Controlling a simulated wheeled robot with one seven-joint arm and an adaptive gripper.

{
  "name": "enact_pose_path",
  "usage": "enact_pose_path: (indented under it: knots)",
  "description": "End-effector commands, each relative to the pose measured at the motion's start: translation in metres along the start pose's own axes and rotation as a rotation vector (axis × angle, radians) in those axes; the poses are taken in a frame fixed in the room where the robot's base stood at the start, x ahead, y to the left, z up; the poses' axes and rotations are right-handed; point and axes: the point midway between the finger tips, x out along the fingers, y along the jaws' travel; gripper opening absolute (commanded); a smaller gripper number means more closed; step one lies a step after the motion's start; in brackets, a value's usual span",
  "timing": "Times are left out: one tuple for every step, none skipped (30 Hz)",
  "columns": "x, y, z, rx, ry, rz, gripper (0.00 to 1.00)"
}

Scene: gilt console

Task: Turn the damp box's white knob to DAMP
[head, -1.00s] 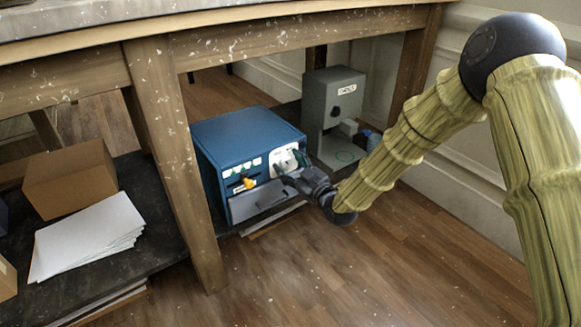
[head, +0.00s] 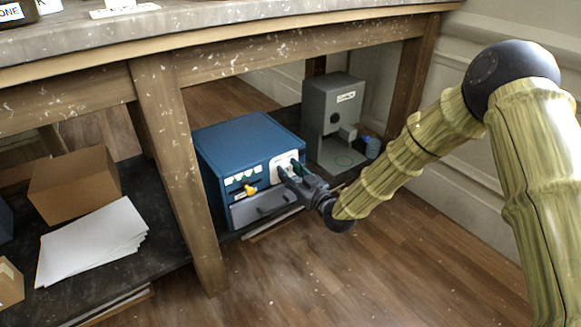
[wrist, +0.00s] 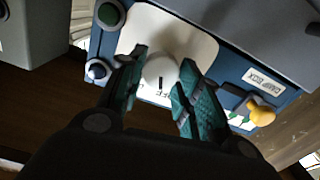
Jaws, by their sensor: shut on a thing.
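The damp box (head: 238,137) is a blue case on the low shelf under the table, with a grey drawer front and a white dial plate. Its white knob (wrist: 160,72) sits on the white plate (wrist: 190,42) in the wrist view, with a short dark mark pointing toward the bottom of the picture. Partly hidden lettering, seemingly "OFF", is beside the mark. My gripper (wrist: 163,80) has its teal-padded fingers on both sides of the knob, shut on it. In the head view my gripper (head: 287,170) covers the knob.
A yellow-orange lever (head: 249,189) is on the box front left of my gripper. The grey drawer (head: 262,205) is below. A grey machine (head: 333,103) stands right behind. A table leg (head: 178,170) rises at the left; the floor in front is clear.

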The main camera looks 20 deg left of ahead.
Motion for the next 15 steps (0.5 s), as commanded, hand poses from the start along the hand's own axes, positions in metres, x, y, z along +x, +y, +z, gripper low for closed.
enact_pose_path:
  knots:
    - [-0.0008, 0.0015, -0.0053, 0.045, -0.002, 0.002, 0.1]
    - [-0.0008, 0.0016, -0.0052, 0.072, -0.002, 0.002, 0.1]
    - [-0.0009, 0.0017, -0.0049, 0.109, -0.002, 0.002, 0.1]
    - [-0.0008, 0.0021, -0.0052, 0.137, -0.002, 0.002, 0.1]
    - [-0.0009, 0.0024, -0.005, 0.166, -0.001, 0.002, 0.1]
    - [-0.0009, 0.0025, -0.0046, 0.205, -0.002, 0.003, 0.1]
    - [-0.0008, 0.0025, -0.0047, 0.233, -0.001, 0.003, 0.1]
    - [-0.0008, 0.0022, -0.0044, 0.262, -0.002, 0.003, 0.1]
    - [-0.0009, 0.0021, -0.0036, 0.301, -0.003, 0.002, 0.1]
    - [-0.001, 0.0025, -0.0036, 0.329, -0.002, 0.002, 0.1]
    - [-0.001, 0.0029, -0.0035, 0.356, -0.002, 0.002, 0.1]
    - [-0.001, 0.0031, -0.003, 0.394, -0.002, 0.003, 0.1]
    - [-0.0008, 0.0031, -0.003, 0.424, -0.001, 0.003, 0.1]
    - [-0.0007, 0.0031, -0.0031, 0.452, -0.001, 0.003, 0.1]
    - [-0.0008, 0.003, -0.0027, 0.49, -0.001, 0.003, 0.1]
